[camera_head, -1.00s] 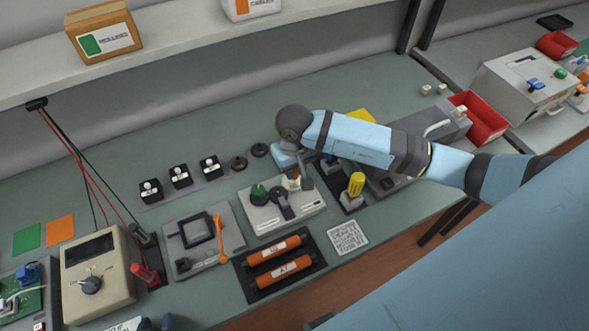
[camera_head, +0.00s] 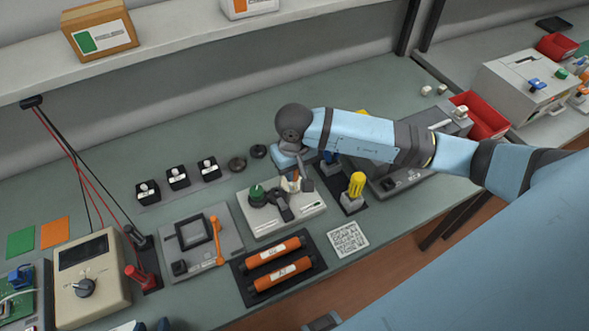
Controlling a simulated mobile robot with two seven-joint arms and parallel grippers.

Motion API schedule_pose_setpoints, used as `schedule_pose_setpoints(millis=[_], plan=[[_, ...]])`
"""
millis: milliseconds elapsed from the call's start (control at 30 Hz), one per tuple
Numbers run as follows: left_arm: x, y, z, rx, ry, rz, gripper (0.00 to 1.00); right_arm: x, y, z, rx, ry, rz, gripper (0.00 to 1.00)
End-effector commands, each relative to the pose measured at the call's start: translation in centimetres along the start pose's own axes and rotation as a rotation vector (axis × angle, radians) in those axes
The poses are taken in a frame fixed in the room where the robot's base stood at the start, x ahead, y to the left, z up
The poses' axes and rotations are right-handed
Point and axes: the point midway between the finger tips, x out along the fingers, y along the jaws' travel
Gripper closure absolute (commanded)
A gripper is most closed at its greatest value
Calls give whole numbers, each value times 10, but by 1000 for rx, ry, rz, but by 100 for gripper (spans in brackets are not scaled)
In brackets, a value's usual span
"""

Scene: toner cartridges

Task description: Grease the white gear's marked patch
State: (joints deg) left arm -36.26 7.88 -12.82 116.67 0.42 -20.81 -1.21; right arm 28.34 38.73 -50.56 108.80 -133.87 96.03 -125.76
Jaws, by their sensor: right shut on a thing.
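My right gripper (camera_head: 297,181) reaches in from the right and points down over a pale grey fixture plate (camera_head: 288,222). It is shut on a small brown-orange thing (camera_head: 295,174), mostly hidden by the wrist. The plate carries a green-topped knob (camera_head: 257,194) and a dark lever-like part (camera_head: 282,207). A cream-white piece (camera_head: 291,185) shows at the gripper's fingers; I cannot tell whether it is the white gear. No marked patch or grease can be made out. My left gripper is not in view.
A yellow-handled tool (camera_head: 356,184) stands just right of the plate. Orange rollers (camera_head: 276,250) lie on a black mat in front. A grey frame fixture (camera_head: 187,262) is to the left. The bench's back left is clear.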

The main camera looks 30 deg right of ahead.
Motion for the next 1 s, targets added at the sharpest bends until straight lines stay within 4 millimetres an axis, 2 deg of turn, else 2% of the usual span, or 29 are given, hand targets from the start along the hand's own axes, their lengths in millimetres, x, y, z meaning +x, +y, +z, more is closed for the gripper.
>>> schedule_pose_setpoints(millis=[33,433,767,1000], plan=[[3,0,6,-3,-5,1,57,2,0,1,-1,2,1,100],[5,0,8,-4,11,0,57,4,2,-6,0,2,1,100],[6,0,9,-6,20,0,57,5,0,2,-1,1,0,100],[8,0,12,-6,28,0,57,7,1,-2,1,2,1,100]])
